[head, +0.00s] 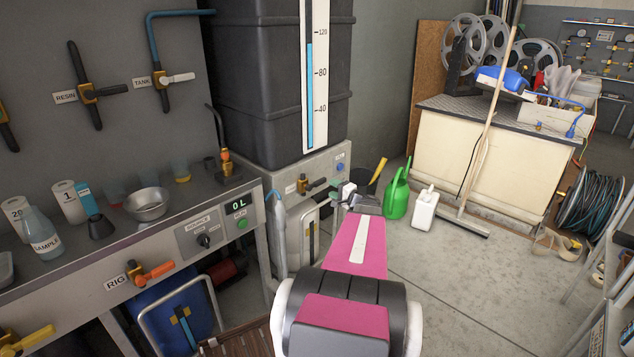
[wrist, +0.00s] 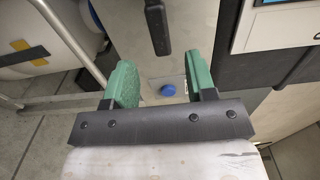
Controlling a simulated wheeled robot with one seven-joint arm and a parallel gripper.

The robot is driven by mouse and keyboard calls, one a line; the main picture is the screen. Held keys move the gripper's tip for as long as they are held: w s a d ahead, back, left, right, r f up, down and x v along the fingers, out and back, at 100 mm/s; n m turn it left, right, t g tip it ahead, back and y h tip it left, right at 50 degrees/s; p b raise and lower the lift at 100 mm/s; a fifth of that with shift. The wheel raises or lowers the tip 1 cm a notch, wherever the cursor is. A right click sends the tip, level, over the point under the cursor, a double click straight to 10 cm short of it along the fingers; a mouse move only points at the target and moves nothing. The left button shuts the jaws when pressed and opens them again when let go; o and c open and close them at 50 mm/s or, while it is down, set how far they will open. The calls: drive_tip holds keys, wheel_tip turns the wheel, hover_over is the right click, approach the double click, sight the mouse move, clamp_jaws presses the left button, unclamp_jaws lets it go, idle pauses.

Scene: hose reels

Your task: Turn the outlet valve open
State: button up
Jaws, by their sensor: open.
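Below the big black tank (head: 255,80), a brass valve with a dark handle (head: 314,184) sits on the front of a grey cabinet (head: 325,162). The small label beside it is not readable, so I cannot tell from it whether this is the outlet valve. My gripper's green fingers (wrist: 164,82) are apart and empty in the wrist view. A black handle (wrist: 157,25) shows beyond them at the top, apart from both fingers. A blue button (wrist: 168,90) shows between the fingers. In the head view my pink arm reaches toward the cabinet and hides part of its front.
An orange-handled valve labelled RIG (head: 155,271) is on the bench front at left. Valves labelled RESIN (head: 90,92) and TANK (head: 165,79) are on the wall. A green watering can (head: 397,195) and white jug (head: 425,209) stand right of my arm.

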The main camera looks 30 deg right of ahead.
sight(322, 183)
drive_tip(key=x, duration=1)
clamp_jaws()
